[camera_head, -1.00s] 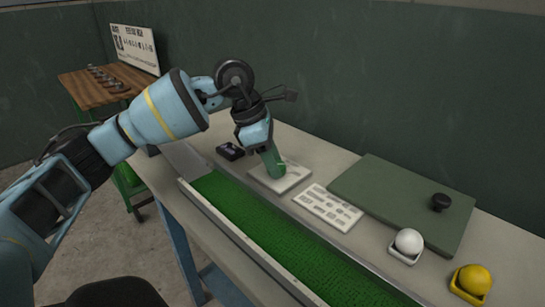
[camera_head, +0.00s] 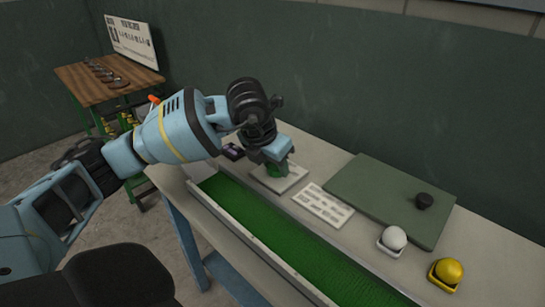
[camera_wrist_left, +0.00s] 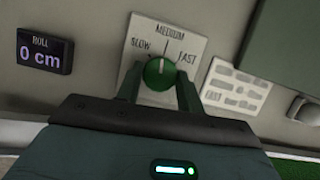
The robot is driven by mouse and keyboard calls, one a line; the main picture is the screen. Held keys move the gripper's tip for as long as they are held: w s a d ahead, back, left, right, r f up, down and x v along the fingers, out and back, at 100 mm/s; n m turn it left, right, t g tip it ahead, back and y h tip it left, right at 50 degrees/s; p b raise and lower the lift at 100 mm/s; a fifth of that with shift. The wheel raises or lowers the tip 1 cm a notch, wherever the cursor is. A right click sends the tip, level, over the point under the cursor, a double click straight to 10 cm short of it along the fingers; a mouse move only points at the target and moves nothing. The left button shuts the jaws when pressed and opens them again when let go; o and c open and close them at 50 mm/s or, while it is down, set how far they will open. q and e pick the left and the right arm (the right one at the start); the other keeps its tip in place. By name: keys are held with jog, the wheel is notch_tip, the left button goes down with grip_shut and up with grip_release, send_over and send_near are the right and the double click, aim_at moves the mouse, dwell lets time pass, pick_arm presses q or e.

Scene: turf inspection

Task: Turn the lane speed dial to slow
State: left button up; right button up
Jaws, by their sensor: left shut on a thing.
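The speed dial (camera_wrist_left: 159,73) is a round green knob on a white plate (camera_wrist_left: 135,35) marked SLOW, MEDIUM and FAST, seen in the left wrist view. Its white pointer line stands roughly upright, towards MEDIUM. My left gripper (camera_wrist_left: 159,77) has one green finger on each side of the knob and is shut on it. In the head view, my left gripper (camera_head: 277,168) reaches down onto the dial plate (camera_head: 294,181) and hides the knob. My right gripper is not in view.
A small display (camera_wrist_left: 44,51) reading "ROLL 0 cm" is left of the dial. The green turf lane (camera_head: 290,240) runs in front.

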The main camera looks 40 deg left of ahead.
pick_arm(q)
jog(key=n, duration=0.1)
jog(key=n+y+p, duration=0.1)
jog(key=n, duration=0.1)
jog(key=shift+d+r+n+p, duration=0.15)
jog(key=shift+n+p, duration=0.15)
jog(key=shift+w+d+n+g+y+p, duration=0.1)
jog(key=shift+n+g+y+p, duration=0.2)
jog(key=shift+n+y+p, duration=0.9)
jog(key=shift+n+h+b, duration=0.4)
jog(key=shift+n+b, duration=0.05)
jog(key=shift+n, duration=0.05)
jog(key=o, duration=1)
jog(key=shift+c, duration=0.2)
jog(key=shift+o, duration=0.2)
